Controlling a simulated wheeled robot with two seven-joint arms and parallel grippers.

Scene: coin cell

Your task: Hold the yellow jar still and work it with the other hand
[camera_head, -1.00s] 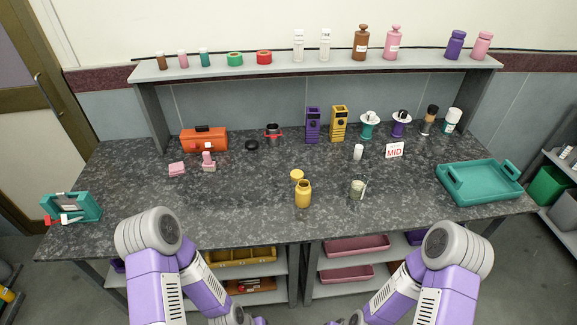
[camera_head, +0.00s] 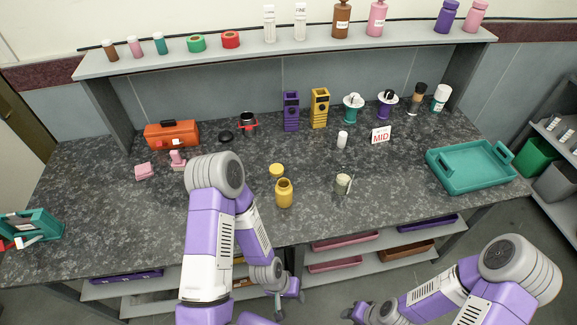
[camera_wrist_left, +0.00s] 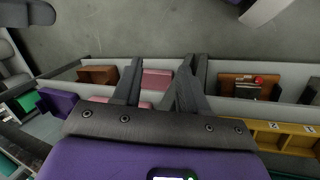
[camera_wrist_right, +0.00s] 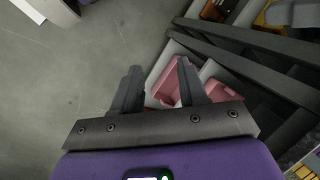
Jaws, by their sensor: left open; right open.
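The yellow jar (camera_head: 284,194) stands upright and open-topped near the front edge of the speckled counter in the head view. A round yellow lid (camera_head: 277,170) lies on the counter just behind it, apart from the jar. My left gripper (camera_head: 279,309) hangs below the counter's front edge, in front of the jar. In the left wrist view my left gripper (camera_wrist_left: 158,78) is open and empty, facing the lower shelves. My right gripper (camera_wrist_right: 160,75) is open and empty in the right wrist view, low by the shelves and floor. Neither gripper touches the jar.
A cup with a stick (camera_head: 343,184) stands right of the jar. A white bottle (camera_head: 342,140), a MID sign (camera_head: 381,135) and a teal tray (camera_head: 470,186) are further right. An orange toolbox (camera_head: 172,134) is back left. The counter around the jar is mostly clear.

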